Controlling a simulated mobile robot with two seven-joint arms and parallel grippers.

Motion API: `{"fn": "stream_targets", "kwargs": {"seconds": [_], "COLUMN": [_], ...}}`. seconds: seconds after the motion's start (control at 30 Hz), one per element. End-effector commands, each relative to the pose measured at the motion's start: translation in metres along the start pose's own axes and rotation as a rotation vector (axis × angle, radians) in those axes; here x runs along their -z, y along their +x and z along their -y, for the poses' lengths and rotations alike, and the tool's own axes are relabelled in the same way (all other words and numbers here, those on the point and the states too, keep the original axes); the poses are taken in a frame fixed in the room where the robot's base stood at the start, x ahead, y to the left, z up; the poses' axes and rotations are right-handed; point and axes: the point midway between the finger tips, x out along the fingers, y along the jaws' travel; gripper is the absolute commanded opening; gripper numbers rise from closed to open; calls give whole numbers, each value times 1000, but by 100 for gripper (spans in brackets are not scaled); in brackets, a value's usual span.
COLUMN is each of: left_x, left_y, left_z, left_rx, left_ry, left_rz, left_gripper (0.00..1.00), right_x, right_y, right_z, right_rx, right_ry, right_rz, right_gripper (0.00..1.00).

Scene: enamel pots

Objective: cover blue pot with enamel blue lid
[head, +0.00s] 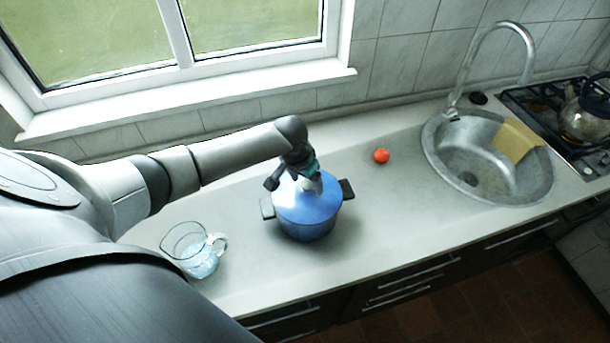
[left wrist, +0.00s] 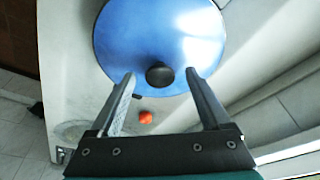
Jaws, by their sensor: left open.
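The blue pot (head: 306,232) stands on the counter with dark handles on its left and right. The enamel blue lid (head: 318,209) lies on top of the pot and covers its opening; it looks level. In the left wrist view the lid (left wrist: 150,30) fills the top middle, with its round black knob (left wrist: 160,74) near its lower edge. My left gripper (head: 308,184) is over the lid, pointing down. Its fingers (left wrist: 161,84) are open, one on each side of the knob, with gaps to it. The gripper hides the knob in the head view. My right gripper is out of view.
A glass jug (head: 196,252) stands left of the pot near the counter's front. A small red-orange fruit (head: 381,156) lies to the right. Further right are a round sink (head: 452,167) with a tap and a stove with a kettle (head: 585,118). The counter between pot and sink is mostly free.

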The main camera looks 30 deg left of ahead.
Motion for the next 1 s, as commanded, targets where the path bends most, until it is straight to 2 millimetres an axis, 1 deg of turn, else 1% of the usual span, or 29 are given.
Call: {"fn": "stream_targets", "kwargs": {"seconds": [0.13, 0.27, 0.8, 0.9, 1.0], "left_x": [1, 0, 1, 1, 1], "left_y": [-9, -26, -122, -136, -146], "left_z": [1, 1, 1, 0, 0], "left_rx": [0, 1, 1, 1, 0], "left_ry": [-1, 2, 1, 1, 0], "left_rz": [-1, -2, -5, -4, -4], "left_gripper": [81, 81, 81, 81, 81], "right_x": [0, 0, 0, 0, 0], "right_y": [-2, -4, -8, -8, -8], "right_z": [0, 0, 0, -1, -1], "right_rx": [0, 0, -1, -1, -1], "right_ry": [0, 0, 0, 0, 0], "right_rz": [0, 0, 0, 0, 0], "right_gripper": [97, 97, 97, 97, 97]}}
